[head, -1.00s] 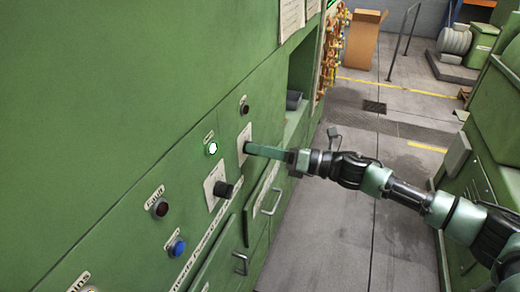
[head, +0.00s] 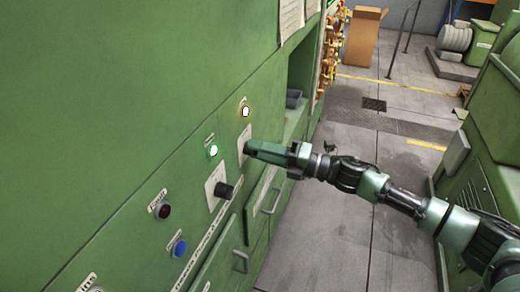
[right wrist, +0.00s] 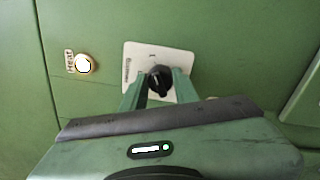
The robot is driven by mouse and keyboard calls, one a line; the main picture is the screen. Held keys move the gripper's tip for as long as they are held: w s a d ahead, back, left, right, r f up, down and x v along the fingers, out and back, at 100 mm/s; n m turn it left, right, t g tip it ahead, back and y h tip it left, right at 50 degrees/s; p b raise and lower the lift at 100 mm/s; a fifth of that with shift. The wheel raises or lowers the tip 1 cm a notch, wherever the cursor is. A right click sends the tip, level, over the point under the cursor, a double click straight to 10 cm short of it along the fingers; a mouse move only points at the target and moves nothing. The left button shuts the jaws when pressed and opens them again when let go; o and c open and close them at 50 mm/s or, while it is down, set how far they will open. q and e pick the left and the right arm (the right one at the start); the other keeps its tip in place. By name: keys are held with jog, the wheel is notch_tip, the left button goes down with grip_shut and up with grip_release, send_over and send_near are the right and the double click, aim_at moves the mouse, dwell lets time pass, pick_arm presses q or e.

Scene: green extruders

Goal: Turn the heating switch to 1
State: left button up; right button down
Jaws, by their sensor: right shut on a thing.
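The heating switch is a black knob (right wrist: 160,80) on a white plate (right wrist: 134,52), seen in the right wrist view. The two fingers of my right gripper (right wrist: 157,88) are on either side of the knob and shut on it. In the head view my right gripper (head: 254,148) reaches the green panel at the plate (head: 244,138), and its fingers hide the knob. The heat lamp (right wrist: 84,63) beside the plate is lit; it also glows in the head view (head: 245,112). My left gripper is not in view.
The panel also carries a lit green lamp (head: 213,150), another black knob (head: 223,189), a dark red lamp (head: 162,211) and a blue button (head: 179,248). Drawer handles (head: 271,201) stick out below. A green machine (head: 490,125) stands on the right across a floor aisle.

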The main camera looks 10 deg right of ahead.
jog(key=shift+r, duration=0.1)
dwell(0.3)
jog(key=c, duration=1.1)
grip_release()
jog(key=b+v, duration=0.3)
jog(key=v, duration=0.4)
jog(key=shift+s+d, duration=0.2)
jog(key=shift+d, duration=0.15)
